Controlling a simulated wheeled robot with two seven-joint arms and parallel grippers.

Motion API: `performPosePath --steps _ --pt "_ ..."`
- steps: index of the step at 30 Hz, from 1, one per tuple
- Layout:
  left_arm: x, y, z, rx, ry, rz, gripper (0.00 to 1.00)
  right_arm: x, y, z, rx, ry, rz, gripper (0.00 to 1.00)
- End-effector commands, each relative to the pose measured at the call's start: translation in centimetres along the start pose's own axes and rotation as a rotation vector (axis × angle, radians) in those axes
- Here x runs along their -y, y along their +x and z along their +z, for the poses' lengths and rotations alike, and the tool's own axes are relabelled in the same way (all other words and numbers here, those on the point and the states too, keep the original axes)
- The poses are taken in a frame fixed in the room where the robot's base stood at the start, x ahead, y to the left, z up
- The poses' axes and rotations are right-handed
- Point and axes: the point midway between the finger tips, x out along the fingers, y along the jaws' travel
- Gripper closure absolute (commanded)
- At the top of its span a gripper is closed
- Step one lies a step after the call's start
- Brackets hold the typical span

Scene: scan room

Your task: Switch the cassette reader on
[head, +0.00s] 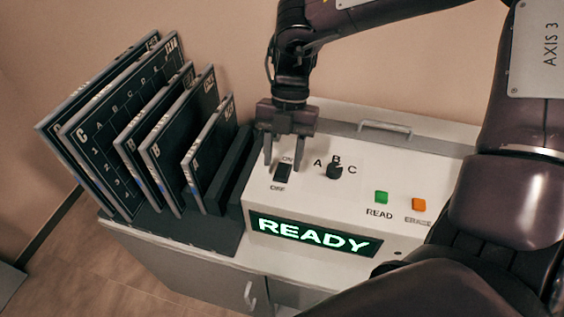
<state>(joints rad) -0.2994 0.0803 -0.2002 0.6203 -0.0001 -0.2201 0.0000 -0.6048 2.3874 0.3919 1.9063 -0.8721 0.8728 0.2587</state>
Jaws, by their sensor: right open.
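The cassette reader (308,185) is a white box on a cabinet, with a lit green READY display (314,234) on its front. Its black power rocker switch (283,173) sits at the top left, between the ON and OFF labels. My right gripper (282,160) points down just above and behind the switch, open and empty, its two fingers at either side of the ON label. Whether a fingertip touches the panel cannot be told. My left gripper is not in view.
A black selector knob (334,171) marked A, B, C, a green READ button (381,197) and an orange button (419,205) are on the reader. A rack (190,232) with several dark cassettes (115,125) stands to the left. My arm covers the right side.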

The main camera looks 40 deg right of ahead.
Motion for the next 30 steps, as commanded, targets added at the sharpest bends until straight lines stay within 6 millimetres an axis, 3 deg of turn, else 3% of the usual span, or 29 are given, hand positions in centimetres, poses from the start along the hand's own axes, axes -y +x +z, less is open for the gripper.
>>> performPosePath --steps 6,10,30 --pt "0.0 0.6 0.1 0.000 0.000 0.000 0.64 -0.1 -3.8 0.1 0.005 0.000 0.003 0.56" --pt "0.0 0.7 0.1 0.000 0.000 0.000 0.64 0.0 -5.2 0.1 0.003 0.001 0.001 0.56" --pt "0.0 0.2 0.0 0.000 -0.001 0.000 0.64 0.0 -6.1 -0.2 0.000 0.000 0.001 0.56"
